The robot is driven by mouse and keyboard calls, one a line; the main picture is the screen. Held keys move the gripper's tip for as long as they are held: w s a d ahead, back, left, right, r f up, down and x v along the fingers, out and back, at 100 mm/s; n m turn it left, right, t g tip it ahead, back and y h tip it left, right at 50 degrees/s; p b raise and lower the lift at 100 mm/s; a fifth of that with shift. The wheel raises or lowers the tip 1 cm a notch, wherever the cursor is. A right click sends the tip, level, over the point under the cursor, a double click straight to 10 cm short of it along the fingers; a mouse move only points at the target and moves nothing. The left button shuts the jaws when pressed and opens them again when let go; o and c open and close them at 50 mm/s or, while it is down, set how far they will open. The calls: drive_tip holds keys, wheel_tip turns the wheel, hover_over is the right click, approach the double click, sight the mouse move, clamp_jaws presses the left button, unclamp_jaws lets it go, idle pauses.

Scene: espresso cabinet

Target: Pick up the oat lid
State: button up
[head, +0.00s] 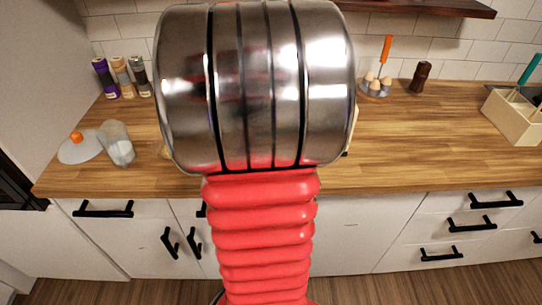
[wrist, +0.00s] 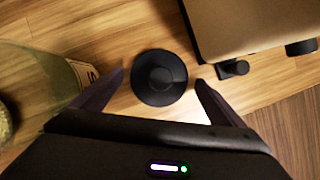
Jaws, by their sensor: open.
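A round black lid with a raised centre (wrist: 160,78), which I take to be the oat lid, lies on the wooden counter in the wrist view. My gripper (wrist: 159,86) is open, with one dark finger on each side of the lid. A gap shows between each finger and the lid's edge; how high the fingers are above the counter I cannot tell. A glass jar with a label (wrist: 50,75) stands to the left of the left finger. In the head view my arm hides the lid and the gripper.
A metallic body with black feet (wrist: 255,30) stands close at the upper right in the wrist view. In the head view, a pale disc with an orange knob (head: 76,140) and a glass jar (head: 117,145) are at left. A wooden caddy (head: 512,115) stands right; the right counter is mostly clear.

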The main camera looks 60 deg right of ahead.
drive_tip(key=shift+c, duration=0.5)
drive_tip(key=c, duration=1)
wheel_tip(320, 180, up, 18)
drive_tip(key=shift+w, duration=0.15)
idle(0.5)
